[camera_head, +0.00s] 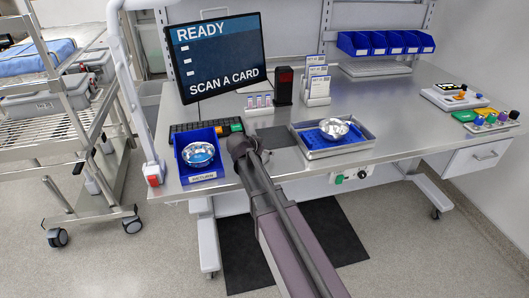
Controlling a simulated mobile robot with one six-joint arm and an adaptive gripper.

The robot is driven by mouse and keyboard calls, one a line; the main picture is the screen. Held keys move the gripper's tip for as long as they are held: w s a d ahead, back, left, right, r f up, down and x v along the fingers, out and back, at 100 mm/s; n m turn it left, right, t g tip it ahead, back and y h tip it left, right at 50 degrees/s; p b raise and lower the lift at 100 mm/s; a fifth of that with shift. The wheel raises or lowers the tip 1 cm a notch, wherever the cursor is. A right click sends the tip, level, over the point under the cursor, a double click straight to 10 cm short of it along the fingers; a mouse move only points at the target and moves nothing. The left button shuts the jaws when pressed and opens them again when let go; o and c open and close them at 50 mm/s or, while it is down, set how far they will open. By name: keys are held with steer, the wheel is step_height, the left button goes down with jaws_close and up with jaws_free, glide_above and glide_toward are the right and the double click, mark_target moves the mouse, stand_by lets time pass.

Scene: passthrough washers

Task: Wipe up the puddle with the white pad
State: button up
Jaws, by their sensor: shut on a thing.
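My dark arm reaches up from the bottom of the head view and ends in a rounded joint over the front edge of the steel workbench (400,118). My gripper cannot be made out; the arm may be hiding it. I see no white pad and cannot make out a puddle on the bench top or the floor. The part of the bench behind my arm is hidden.
A blue bin (183,175) with a metal bowl (199,155) stands left of my arm. A tray (309,156) with another bowl (334,128) is right. A monitor (216,60), card holders (316,86) and blue bins (386,43) stand behind. A cart (75,155) is left.

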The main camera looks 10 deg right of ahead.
steer(key=shift+w, duration=1.35)
steer(key=shift+w, duration=0.1)
steer(key=shift+w, duration=1.8)
steer(key=shift+s, duration=0.1)
steer(key=shift+d, duration=0.85)
steer(key=shift+s, duration=0.1)
steer(key=shift+s, duration=0.15)
steer(key=shift+s+r, duration=0.1)
steer(key=shift+s, duration=1.55)
